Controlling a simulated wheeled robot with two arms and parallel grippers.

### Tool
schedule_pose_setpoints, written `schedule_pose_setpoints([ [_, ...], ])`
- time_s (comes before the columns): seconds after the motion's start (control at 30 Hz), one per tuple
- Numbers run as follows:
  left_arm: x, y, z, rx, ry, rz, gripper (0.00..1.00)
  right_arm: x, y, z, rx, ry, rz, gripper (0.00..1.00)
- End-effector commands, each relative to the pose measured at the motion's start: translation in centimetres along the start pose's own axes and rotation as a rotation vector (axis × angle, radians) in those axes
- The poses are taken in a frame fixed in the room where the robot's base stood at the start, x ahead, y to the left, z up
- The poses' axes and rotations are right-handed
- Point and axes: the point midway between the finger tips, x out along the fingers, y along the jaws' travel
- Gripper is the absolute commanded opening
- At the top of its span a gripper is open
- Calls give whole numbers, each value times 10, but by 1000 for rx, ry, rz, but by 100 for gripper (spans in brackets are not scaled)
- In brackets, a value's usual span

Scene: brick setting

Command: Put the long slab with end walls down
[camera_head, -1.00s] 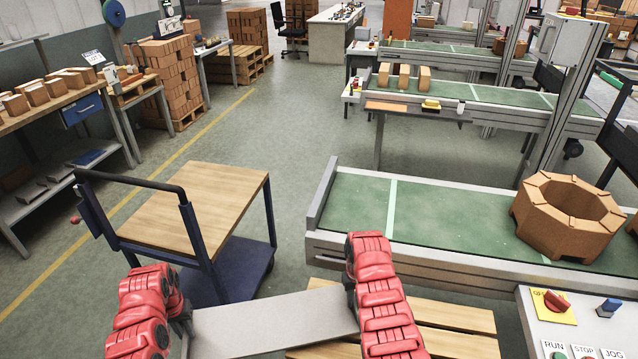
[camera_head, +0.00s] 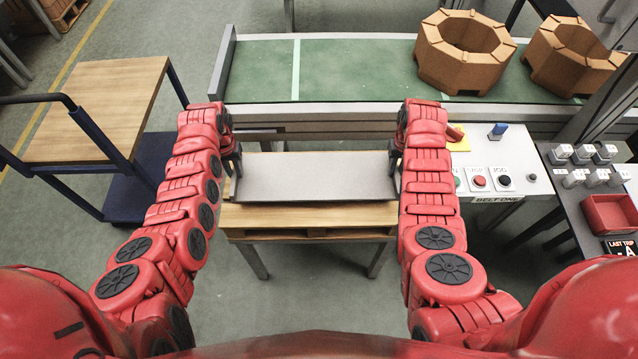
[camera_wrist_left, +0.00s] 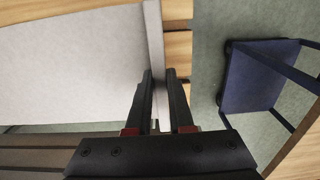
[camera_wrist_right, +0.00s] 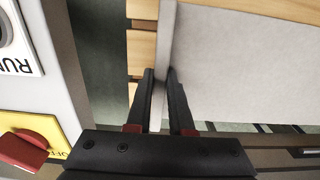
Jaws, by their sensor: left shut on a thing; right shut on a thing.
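The long grey slab with end walls (camera_head: 314,178) is level, over or on a low wooden pallet-like table (camera_head: 300,217) in the head view. Whether it touches the wood I cannot tell. My left gripper (camera_head: 232,168) is shut on its left end wall, which shows between the fingers in the left wrist view (camera_wrist_left: 160,85). My right gripper (camera_head: 394,165) is shut on its right end wall, also between the fingers in the right wrist view (camera_wrist_right: 160,85). The slab's surface is bare.
A green conveyor (camera_head: 345,70) with two brown brick rings (camera_head: 462,52) runs behind the slab. A control panel (camera_head: 500,175) stands close to my right gripper. A wooden-topped cart (camera_head: 95,105) is at the left. Open floor lies in front of the wooden table.

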Motion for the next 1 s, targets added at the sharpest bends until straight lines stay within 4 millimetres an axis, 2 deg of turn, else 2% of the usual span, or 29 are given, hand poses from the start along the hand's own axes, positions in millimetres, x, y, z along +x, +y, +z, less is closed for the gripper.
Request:
schedule_pose_setpoints([
  [0.57,2,0,-1,0,3,-1,0,2,0,-1,-1,3,0,0],
  [1.0,26,0,-1,0,3,-1,0,25,0,-1,0,3,0,0],
])
